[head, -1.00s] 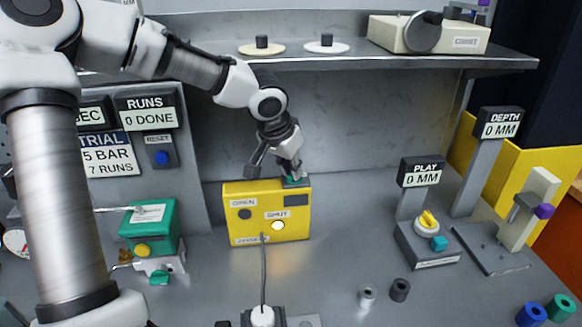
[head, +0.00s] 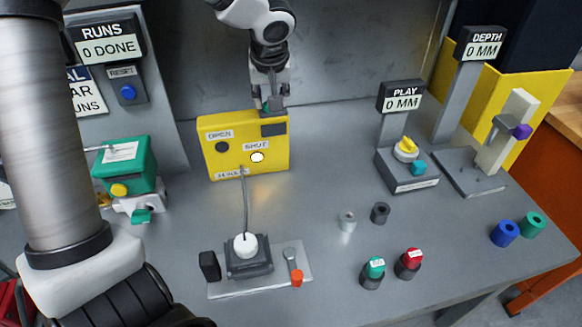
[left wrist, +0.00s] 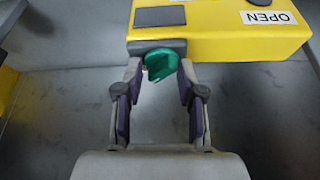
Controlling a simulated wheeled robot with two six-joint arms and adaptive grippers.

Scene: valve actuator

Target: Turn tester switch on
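The yellow tester box (head: 228,152) stands near the back wall, with a dark lamp by its OPEN label and a bright lamp (head: 257,157) by its SHUT label. A green switch knob (head: 266,106) is at the box's back right, partly hidden by my left gripper (head: 268,98). In the left wrist view the green knob (left wrist: 160,65) lies between and just beyond the fingertips of my left gripper (left wrist: 160,85). My right gripper is not in view.
A cable runs from the box to a white plug on a dark base (head: 248,263). A green actuator (head: 124,165) stands at left. The PLAY stand (head: 405,170) and DEPTH stand (head: 470,170) are at right. The bench between box and PLAY stand is clear.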

